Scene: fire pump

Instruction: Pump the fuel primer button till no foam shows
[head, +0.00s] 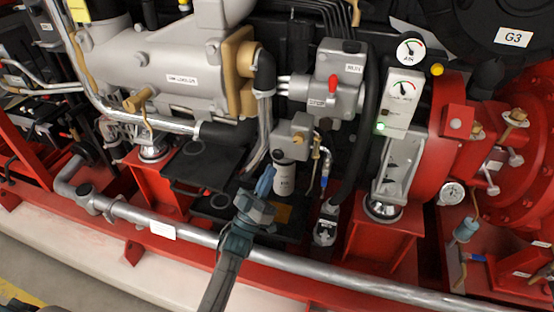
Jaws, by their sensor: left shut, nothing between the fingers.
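My left gripper (266,180) is in the lower middle of the head view, its arm rising from the bottom edge. Its narrow bluish fingers are shut and empty, pointing up just left of the white filter canister (285,178). A grey filter head block (293,135) sits above the canister, with a small brass fitting and a hose with a blue part (324,182) to its right. The primer button is too small to pick out for sure on this block. No foam can be made out. My right gripper is not in view.
A silver pipe (330,271) runs across the front, below the filter. A grey housing with a red knob (332,83) stands above the filter. A gauge panel (401,100) with a green light is to the right. Red frame parts (372,240) and dark brackets surround the filter.

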